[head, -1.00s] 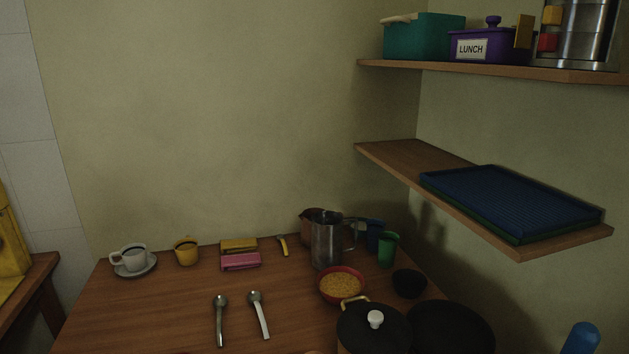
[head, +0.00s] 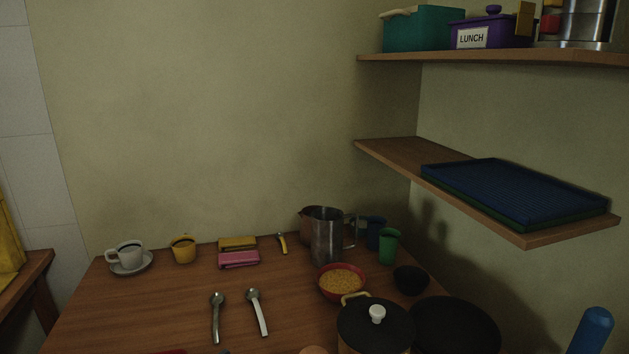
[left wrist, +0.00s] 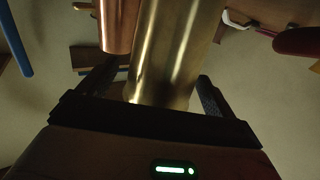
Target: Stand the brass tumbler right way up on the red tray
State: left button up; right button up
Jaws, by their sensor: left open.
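In the left wrist view a shiny brass cylinder (left wrist: 172,48), which looks like the brass tumbler, stands between the fingers of my left gripper (left wrist: 152,92). The gripper is open, with a dark finger on either side of it; I cannot tell whether either finger touches. The tumbler's upper part runs out of the frame, so which way up it is cannot be told. The head view shows neither the tumbler nor my grippers. A sliver of something red (head: 172,352) shows at the bottom edge of the head view; I cannot tell whether it is the red tray.
A copper cylinder (left wrist: 118,25) is close beside the brass one. The wooden table (head: 130,310) holds spoons, cups, a metal jug (head: 326,240), a red bowl (head: 322,292) and a lidded pot (head: 360,320). A shelf (head: 395,155) with a blue tray (head: 515,190) juts out at right.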

pick_arm(q)
jog(key=c, duration=1.1)
jog(key=shift+r+p, duration=2.75)
jog(key=shift+r, duration=3.8)
jog(key=shift+c, duration=0.2)
